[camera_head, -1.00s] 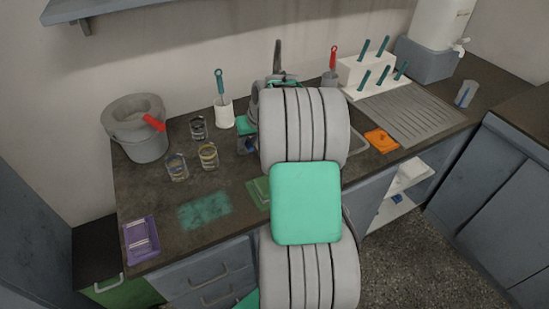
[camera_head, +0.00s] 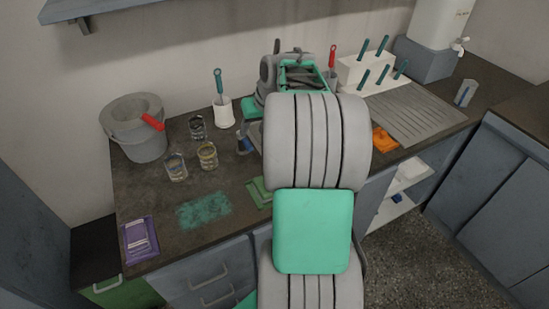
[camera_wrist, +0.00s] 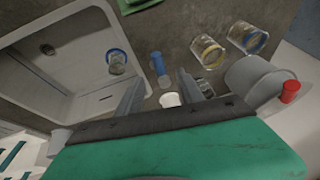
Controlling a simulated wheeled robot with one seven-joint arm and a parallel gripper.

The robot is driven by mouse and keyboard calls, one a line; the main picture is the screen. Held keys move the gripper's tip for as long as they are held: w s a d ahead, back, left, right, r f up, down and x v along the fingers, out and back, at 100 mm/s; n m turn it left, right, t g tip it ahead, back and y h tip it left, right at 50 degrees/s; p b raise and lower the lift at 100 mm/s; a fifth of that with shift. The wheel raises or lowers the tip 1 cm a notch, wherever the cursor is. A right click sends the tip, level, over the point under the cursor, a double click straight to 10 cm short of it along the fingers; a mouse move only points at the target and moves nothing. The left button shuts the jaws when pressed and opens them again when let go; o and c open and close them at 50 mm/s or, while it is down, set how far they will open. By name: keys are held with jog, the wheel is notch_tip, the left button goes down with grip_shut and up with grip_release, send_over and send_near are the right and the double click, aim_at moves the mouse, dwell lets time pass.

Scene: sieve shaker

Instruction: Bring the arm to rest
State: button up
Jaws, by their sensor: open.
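My gripper (camera_wrist: 160,74) shows in the wrist view with its two fingers apart and nothing between them. It hangs above the counter, with the sink (camera_wrist: 45,85) on one side and the glasses on the other. In the head view my arm rises in front of the counter and bends over it. My green and grey wrist is over the back of the counter, and the gripper fingers are hidden there behind my arm.
A white rack (camera_head: 362,72) stands behind the drainboard (camera_head: 410,110).

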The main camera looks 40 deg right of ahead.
jog(key=s+f+m+g, duration=0.1)
jog(key=s+f, duration=0.1)
jog(key=s, duration=0.1)
jog(key=s+a+f+g, duration=0.1)
jog(key=s+f, duration=0.2)
jog(key=s+a+f+m+g, duration=0.1)
jog(key=s+f, duration=0.2)
jog(key=shift+s+a+m, duration=0.1)
jog(key=shift+s+m, duration=0.2)
jog(key=shift+s, duration=0.1)
jog(key=shift+g, duration=0.6)
jog(key=s+a, duration=0.6)
jog(key=shift+s+f, duration=0.1)
jog(key=a+r+n+t, duration=0.1)
jog(key=a+r+n, duration=0.2)
jog(key=a, duration=0.6)
jog(key=a+r+n+t, duration=0.1)
jog(key=a+r+n, duration=0.2)
jog(key=a, duration=0.6)
jog(key=shift+w+a+r+t, duration=0.2)
jog(key=shift+r+t, duration=0.1)
jog(key=shift+r, duration=0.4)
